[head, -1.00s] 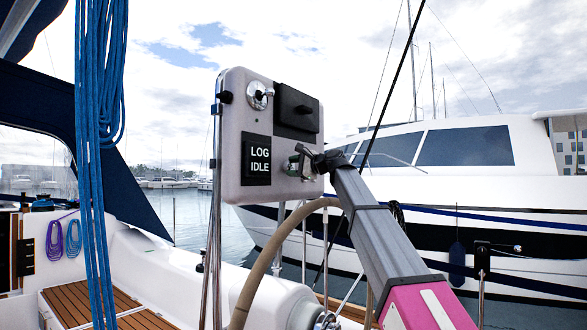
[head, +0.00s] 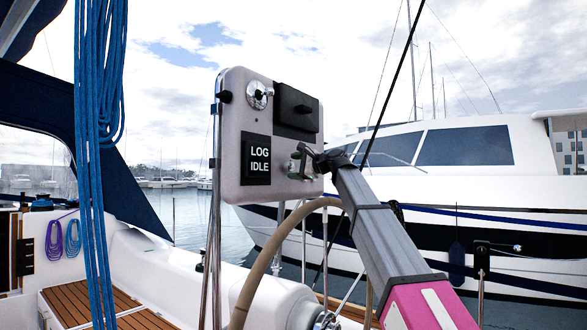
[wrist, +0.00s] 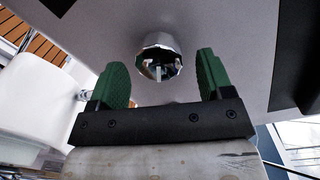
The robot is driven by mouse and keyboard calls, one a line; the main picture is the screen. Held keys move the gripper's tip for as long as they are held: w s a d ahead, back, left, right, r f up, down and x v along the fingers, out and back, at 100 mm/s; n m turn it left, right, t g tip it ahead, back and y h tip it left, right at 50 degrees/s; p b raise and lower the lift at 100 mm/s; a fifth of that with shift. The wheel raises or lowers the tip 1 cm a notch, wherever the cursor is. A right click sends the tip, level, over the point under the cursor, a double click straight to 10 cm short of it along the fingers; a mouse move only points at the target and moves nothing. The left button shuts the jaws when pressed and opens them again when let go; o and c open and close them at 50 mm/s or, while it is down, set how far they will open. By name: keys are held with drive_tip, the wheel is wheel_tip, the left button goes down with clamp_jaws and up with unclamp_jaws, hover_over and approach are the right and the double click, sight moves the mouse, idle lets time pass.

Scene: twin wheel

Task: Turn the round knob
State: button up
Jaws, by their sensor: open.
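A round, faceted chrome knob (wrist: 158,57) with a bright slot-like mark on its face stands out from a pale grey panel in the wrist view. My gripper (wrist: 161,64) is open, with one green finger on each side of the knob in that view and a visible gap on both sides. I cannot tell how deep the fingers reach along the knob. In the head view my gripper (head: 298,160) is at the lower right of the grey panel (head: 232,120), and it hides the knob there.
The panel also carries a chrome key-switch-like fitting (head: 259,95), a black box (head: 297,111) and a display (head: 257,159) reading "LOG IDLE". Blue ropes (head: 95,150) hang at left.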

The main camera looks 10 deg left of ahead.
drive_tip(key=v, duration=1)
